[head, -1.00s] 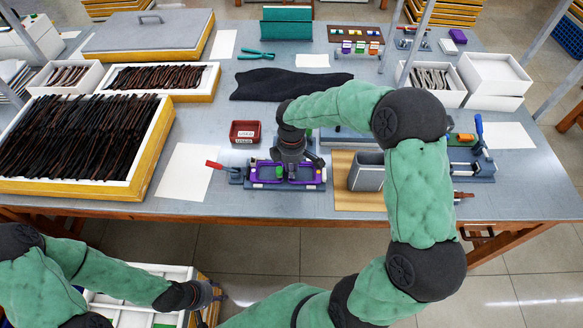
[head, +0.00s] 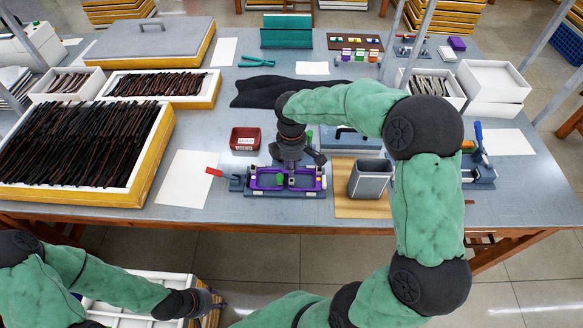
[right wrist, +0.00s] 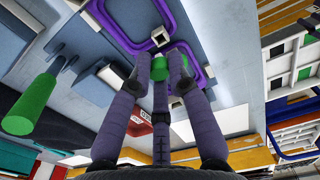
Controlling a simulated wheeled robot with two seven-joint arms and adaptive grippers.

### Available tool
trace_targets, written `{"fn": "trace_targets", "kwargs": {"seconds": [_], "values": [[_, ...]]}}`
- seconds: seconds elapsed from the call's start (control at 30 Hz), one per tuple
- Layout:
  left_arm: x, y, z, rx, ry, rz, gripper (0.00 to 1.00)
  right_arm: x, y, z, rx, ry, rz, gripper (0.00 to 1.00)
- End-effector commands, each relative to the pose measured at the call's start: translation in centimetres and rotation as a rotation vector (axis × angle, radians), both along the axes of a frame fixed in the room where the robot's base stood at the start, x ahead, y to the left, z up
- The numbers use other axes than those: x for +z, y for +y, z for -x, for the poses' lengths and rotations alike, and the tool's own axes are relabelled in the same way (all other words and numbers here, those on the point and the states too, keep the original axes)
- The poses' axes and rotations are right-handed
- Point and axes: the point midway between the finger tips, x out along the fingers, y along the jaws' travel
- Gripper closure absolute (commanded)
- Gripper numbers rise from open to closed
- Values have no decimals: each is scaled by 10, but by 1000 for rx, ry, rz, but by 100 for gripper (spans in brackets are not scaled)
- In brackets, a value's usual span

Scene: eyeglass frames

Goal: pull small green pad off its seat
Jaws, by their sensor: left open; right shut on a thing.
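The purple eyeglass frame (head: 322,180) lies in a grey-blue fixture at the table's front edge. My right gripper (right wrist: 160,70) points down over it. In the right wrist view its fingers are shut on the small green pad (right wrist: 159,66), which shows between the fingertips in front of the purple rims. The green also shows in the head view (head: 279,180), below the gripper. The gripper partly hides the frame, and I cannot tell whether the pad still touches its seat. My left gripper (head: 212,301) is open and low at the left, beside a white bin, away from the frame.
A red-handled clamp (head: 214,171) is left of the frame. A grey open box (head: 370,180) stands on a wooden board to the right. A red tray (head: 244,138) and a white sheet (head: 188,178) lie at the left.

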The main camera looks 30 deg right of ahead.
Motion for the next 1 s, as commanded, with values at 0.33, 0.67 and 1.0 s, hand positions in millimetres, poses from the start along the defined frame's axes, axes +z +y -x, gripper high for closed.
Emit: {"fn": "trace_targets", "kwargs": {"seconds": [0.33, 0.67, 1.0], "values": [[1, 0, 0, 0, 0, 0, 56, 1, 0, 0, 0, 0, 0, 100], [16, 0, 0, 0, 0, 0, 56, 18, 0, 0, 0, 0, 0, 100], [32, 0, 0, 0, 0, 0, 56, 35, 0, 0, 0, 0, 0, 100]]}}
